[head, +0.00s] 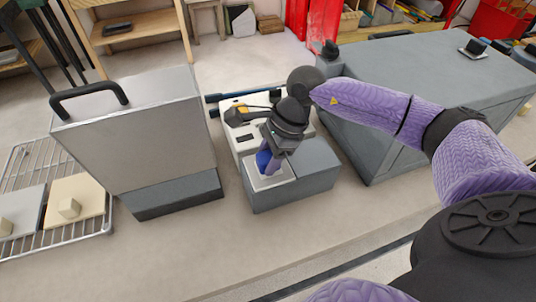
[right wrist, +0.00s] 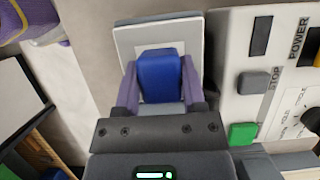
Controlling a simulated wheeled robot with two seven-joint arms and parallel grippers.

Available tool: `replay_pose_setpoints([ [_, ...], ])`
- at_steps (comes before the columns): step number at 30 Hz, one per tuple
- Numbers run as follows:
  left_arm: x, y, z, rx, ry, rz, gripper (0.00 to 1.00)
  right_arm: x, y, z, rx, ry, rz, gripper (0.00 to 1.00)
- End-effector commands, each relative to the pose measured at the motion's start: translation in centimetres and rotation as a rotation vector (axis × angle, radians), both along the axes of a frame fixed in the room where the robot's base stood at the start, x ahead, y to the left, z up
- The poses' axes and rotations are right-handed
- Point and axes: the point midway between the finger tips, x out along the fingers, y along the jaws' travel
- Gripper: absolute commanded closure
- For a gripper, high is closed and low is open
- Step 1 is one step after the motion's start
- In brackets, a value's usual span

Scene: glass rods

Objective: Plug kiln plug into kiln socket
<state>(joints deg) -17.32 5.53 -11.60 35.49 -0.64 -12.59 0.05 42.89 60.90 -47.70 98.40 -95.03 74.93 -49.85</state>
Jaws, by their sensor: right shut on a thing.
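The blue kiln plug (head: 263,160) is between the purple fingers of my right gripper (head: 269,163), which is shut on it and points down. In the right wrist view the plug (right wrist: 161,72) shows as a blue block between the fingers, over a pale square plate. That plate, the kiln socket (head: 262,183), is on the front of a low grey block. The plug is right at the plate, but its lower end is hidden, so I cannot tell whether it is seated. My left gripper is not in view.
A white control panel (right wrist: 237,100) with a grey STOP button and a green button (right wrist: 243,133) adjoins the socket. A grey box with a black handle (head: 150,125) stands left, beside a wire rack (head: 30,160). A large grey case (head: 430,85) stands right.

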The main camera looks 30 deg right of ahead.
Motion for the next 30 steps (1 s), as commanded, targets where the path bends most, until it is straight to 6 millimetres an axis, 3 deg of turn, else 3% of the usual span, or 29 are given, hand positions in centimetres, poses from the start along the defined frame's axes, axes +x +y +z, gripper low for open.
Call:
replay_pose_setpoints([
  [4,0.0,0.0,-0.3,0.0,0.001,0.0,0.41,0.0,0.0,-0.4,0.0,0.0,0.0,1.0],
  [5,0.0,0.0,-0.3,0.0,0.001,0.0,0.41,0.0,0.0,-0.3,0.0,0.0,0.0,0.44],
  [10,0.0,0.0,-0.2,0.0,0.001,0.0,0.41,0.0,0.0,-0.3,0.0,0.0,0.0,0.08],
  [20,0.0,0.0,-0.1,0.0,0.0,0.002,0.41,0.0,-0.3,0.4,0.0,-0.002,-0.001,0.07],
  [30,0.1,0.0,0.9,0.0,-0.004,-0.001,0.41,-0.6,-2.8,6.8,-0.001,-0.004,-0.001,0.07],
])
